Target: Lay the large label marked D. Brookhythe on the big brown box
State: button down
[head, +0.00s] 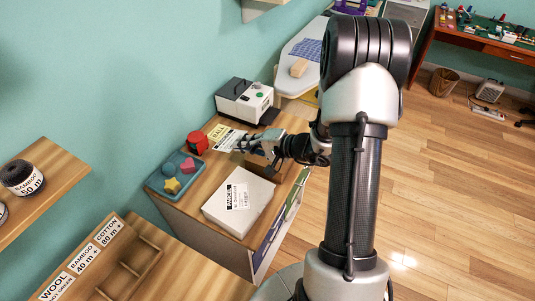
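A large pale box (225,210) lies on the wooden cabinet top; its colour looks off-white rather than brown. A white label (238,197) with a black "PARCEL" band lies on its top face; the name in the small print is too small to read surely. My gripper (243,145) is above the cabinet, behind the box and apart from the label on it. Its fingers point left, beside a yellow label reading "BALL" (217,131) and a white paper label (230,141). Whether the fingers are open or touch the paper is too small to tell.
A label printer (244,99) stands behind my gripper. A red object (198,142) and a blue tray (160,178) with coloured shapes are at the left. A wooden compartment tray (140,252) lies front left. An ironing board (305,50) is beyond the cabinet.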

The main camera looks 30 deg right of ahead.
jog(key=d+m+t+h+b, duration=0.1)
jog(key=d+m+h, duration=0.5)
jog(key=d, duration=0.8)
jog(key=f+b, duration=0.1)
jog(key=f, duration=0.2)
jog(key=f+b, duration=0.1)
jog(key=f, duration=0.2)
jog(key=f+b, duration=0.1)
jog(key=f, duration=0.2)
jog(key=shift+w+d+f+b, duration=0.1)
jog(key=shift+w+d+b, duration=0.1)
jog(key=shift+w+b, duration=0.2)
jog(key=shift+f+b, duration=0.8)
jog(key=shift+b, duration=0.2)
jog(key=c, duration=2.4)
grip_release()
jog(key=c, duration=2)
grip_release()
jog(key=shift+o, duration=0.2)
jog(key=shift+s, duration=0.1)
